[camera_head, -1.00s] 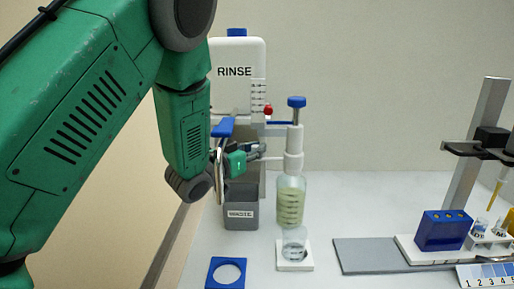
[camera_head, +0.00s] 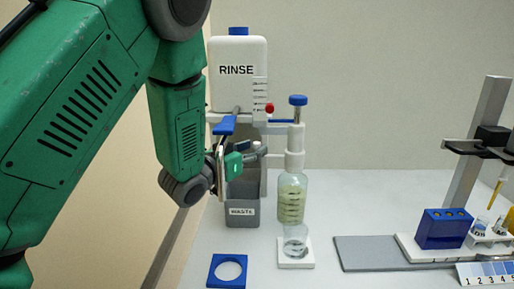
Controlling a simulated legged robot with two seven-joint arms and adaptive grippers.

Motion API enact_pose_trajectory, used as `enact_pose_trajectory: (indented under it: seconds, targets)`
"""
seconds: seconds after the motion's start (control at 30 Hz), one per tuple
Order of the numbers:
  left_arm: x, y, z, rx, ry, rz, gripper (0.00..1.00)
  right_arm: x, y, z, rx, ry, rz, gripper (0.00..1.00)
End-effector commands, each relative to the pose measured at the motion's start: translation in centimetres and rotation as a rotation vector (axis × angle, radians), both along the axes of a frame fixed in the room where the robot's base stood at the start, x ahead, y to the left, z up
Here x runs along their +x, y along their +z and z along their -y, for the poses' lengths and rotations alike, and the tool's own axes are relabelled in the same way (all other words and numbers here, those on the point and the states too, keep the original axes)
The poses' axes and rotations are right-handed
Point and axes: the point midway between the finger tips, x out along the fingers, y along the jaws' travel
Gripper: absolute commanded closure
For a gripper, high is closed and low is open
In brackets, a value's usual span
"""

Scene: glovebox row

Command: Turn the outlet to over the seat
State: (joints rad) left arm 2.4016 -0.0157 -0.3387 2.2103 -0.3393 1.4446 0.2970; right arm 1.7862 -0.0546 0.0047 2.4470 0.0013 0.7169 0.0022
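The dispenser bottle (camera_head: 291,203) holds pale green liquid and stands upright at the middle. Its white pump head (camera_head: 294,150) has a blue knob (camera_head: 298,100) on top. The outlet, a thin pale spout, leaves the pump head on the left, by my gripper; its tip is hard to make out. A white square seat (camera_head: 296,264) lies in front of the bottle with a small clear beaker (camera_head: 296,241) on it. My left gripper (camera_head: 256,153) is left of the pump head, partly hidden by its own wrist; its finger gap is unclear. My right gripper is out of view.
A white RINSE bottle (camera_head: 238,88) and a grey WASTE bin (camera_head: 242,213) stand behind my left gripper. A blue square plate with a round hole (camera_head: 227,284) lies at the front. A blue block (camera_head: 444,229) and a stand (camera_head: 478,145) are at the right.

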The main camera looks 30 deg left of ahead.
Motion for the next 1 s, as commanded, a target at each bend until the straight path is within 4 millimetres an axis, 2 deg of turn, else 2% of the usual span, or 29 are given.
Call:
enact_pose_trajectory:
  seconds: [0.3,0.5,0.67,1.0]
  targets:
    - [-6.7,-0.2,-1.0,-0.005,0.005,-0.003,0.61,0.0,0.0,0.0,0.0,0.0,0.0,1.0]
    - [-9.3,-0.2,-1.3,-0.004,0.004,0.0,0.61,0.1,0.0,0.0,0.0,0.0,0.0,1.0]
    - [-10.0,-0.1,-1.3,-0.002,0.002,0.001,0.61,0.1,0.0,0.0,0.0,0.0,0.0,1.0]
    - [-10.0,-0.2,-1.3,-0.002,0.002,0.001,0.61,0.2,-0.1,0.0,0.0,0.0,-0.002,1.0]
